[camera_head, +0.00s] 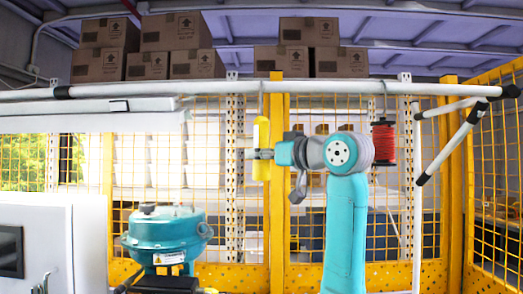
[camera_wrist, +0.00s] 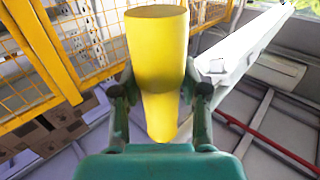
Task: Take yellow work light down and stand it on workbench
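The yellow work light (camera_head: 261,148) is an upright yellow cylinder. It is below the white overhead rail, with a thin hook or cord between its top and the rail. My gripper (camera_head: 264,154) reaches it from the right in the head view, at about mid-height of the light. In the wrist view the work light (camera_wrist: 160,60) stands between the two fingers of my gripper (camera_wrist: 159,92). The fingers lie against both its sides and look shut on it. Its far side is hidden. I cannot make out the workbench top in either view.
A red spool (camera_head: 383,143) hangs from the white rail (camera_head: 200,88) to the right. Yellow mesh fencing (camera_head: 490,180) is behind and at right. Cardboard boxes (camera_head: 176,32) sit high up.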

